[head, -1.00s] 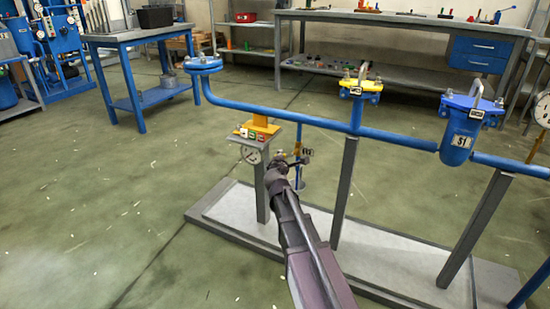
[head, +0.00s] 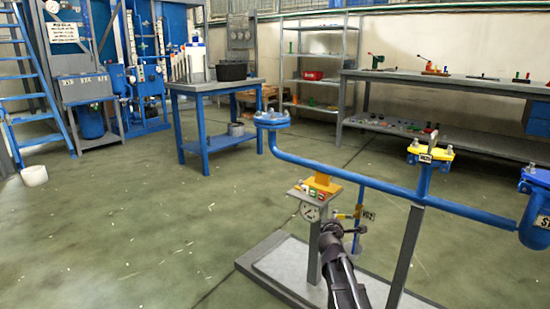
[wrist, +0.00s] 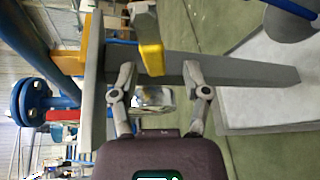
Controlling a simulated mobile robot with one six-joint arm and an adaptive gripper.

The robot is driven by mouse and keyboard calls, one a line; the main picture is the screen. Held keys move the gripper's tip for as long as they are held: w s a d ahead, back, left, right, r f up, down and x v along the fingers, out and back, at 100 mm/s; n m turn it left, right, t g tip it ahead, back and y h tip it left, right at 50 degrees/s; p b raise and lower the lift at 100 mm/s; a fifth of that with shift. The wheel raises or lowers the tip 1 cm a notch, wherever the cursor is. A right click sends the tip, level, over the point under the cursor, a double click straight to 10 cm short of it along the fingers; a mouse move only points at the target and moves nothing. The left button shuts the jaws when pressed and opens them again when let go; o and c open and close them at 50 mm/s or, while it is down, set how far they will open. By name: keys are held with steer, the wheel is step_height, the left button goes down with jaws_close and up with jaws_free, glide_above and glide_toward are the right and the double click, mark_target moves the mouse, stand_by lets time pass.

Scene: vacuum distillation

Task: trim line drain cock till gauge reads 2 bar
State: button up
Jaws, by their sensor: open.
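The blue pipe line (head: 350,178) runs across the right of the head view. Contact cannot be told.
The grey skid base (head: 262,268) lies under the posts. A grey post (head: 405,255) and a yellow-topped valve (head: 430,155) stand to the right. A blue table (head: 205,140) with a black bin stands behind.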

steer(key=s+a+r+m+g+y+p, duration=0.2)
steer(key=s+m+g+p, duration=0.4)
steer(key=s, duration=0.4)
steer(key=s+a+r+m+g+y+p, duration=0.2)
steer(key=s+r+m+g+p, duration=0.15)
steer(key=s+m+p, duration=0.45)
steer(key=s+a+r+m+g+y+p, duration=0.1)
steer(key=s+a+r+m+g+p, duration=0.3)
steer(key=s+p, duration=0.6)
step_height(320, 180, up, 34)
steer(key=s+d+g+p, duration=0.1)
steer(key=s+d+p, duration=0.1)
steer(key=p, duration=3.2)
steer(key=shift+s+d+p, duration=0.15)
steer(key=shift+p, duration=0.25)
steer(key=shift+d, duration=0.1)
